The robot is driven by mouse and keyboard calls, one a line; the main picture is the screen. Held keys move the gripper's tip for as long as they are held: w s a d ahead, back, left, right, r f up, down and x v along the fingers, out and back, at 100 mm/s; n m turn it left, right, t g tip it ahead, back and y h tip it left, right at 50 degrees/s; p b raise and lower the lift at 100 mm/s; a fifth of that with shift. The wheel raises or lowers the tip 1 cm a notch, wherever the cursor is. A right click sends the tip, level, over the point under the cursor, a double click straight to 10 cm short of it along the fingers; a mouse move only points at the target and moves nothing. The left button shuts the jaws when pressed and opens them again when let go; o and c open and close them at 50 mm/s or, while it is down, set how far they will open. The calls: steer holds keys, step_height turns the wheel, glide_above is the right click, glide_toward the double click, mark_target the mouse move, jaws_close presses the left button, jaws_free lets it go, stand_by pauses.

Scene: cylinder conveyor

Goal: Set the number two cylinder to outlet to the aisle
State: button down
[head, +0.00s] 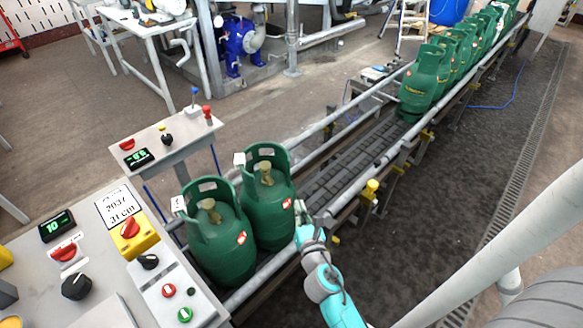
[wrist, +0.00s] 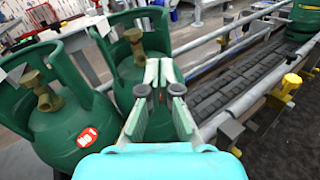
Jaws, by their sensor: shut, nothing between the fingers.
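Two green gas cylinders stand upright and side by side at the near end of the conveyor: a nearer left one (head: 222,250) and a right one (head: 272,215). Each has a collar with openings, a brass valve and a small white tag whose marking I cannot read. The right one's valve (wrist: 135,45) shows inside its collar; the left one's valve (wrist: 42,90) shows too. Which way the outlets face is hard to tell. My gripper (head: 301,212) is shut and empty, at the right cylinder's right side. In the wrist view its fingers (wrist: 160,72) overlap that cylinder; contact is unclear.
Several more green cylinders (head: 425,85) stand farther up the conveyor (head: 345,155), with an empty roller stretch between. Metal rails flank it, with a yellow knob (head: 371,187) on the right side. Control panels (head: 165,290) with knobs and displays stand at the left.

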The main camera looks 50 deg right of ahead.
steer(key=w+d, duration=0.1)
steer(key=d, duration=0.1)
steer(key=n, duration=0.1)
glide_toward(290, 162)
steer(key=shift+h, duration=0.3)
steer(key=x, duration=0.7)
steer(key=shift+w, duration=0.15)
